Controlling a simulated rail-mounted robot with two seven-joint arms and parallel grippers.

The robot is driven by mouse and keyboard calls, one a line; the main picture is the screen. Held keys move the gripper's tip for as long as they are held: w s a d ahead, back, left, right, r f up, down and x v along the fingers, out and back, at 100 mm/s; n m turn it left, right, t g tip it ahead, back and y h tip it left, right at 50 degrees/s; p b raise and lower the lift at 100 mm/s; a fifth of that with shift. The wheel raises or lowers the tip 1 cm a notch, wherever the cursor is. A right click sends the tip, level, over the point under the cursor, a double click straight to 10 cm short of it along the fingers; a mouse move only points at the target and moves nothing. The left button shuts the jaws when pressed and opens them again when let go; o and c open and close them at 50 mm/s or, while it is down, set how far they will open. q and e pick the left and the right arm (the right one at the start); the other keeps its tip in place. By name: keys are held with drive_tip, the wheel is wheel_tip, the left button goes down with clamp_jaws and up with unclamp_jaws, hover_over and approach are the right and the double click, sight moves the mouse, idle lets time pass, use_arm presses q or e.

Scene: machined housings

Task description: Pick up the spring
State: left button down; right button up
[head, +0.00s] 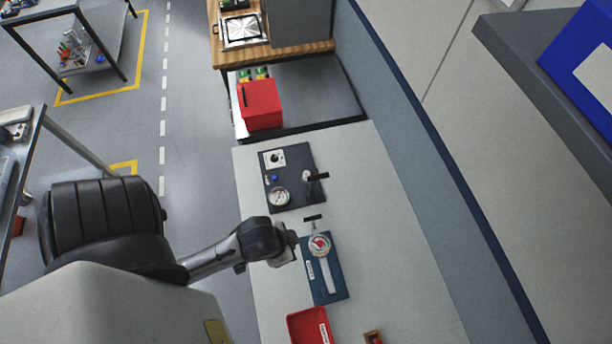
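I cannot make out a spring in the head view. My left gripper (288,245) is at the end of the arm coming in from the left, over the light worktop (385,215). My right gripper is not in view.
A dark panel (300,160) with a dial gauge (279,197) and another T-handle (316,176) lies farther back. A red bin (300,327) and a small brown item (373,338) sit at the bottom edge. The worktop's right side is clear, bounded by a blue-grey wall (440,190).

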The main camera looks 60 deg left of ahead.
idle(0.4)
use_arm(q)
drive_tip(key=c, duration=1.3)
unclamp_jaws()
drive_tip(key=shift+a, duration=0.2)
drive_tip(key=o, duration=0.6)
drive_tip(key=shift+c, duration=0.2)
drive_tip(key=shift+d, duration=0.15)
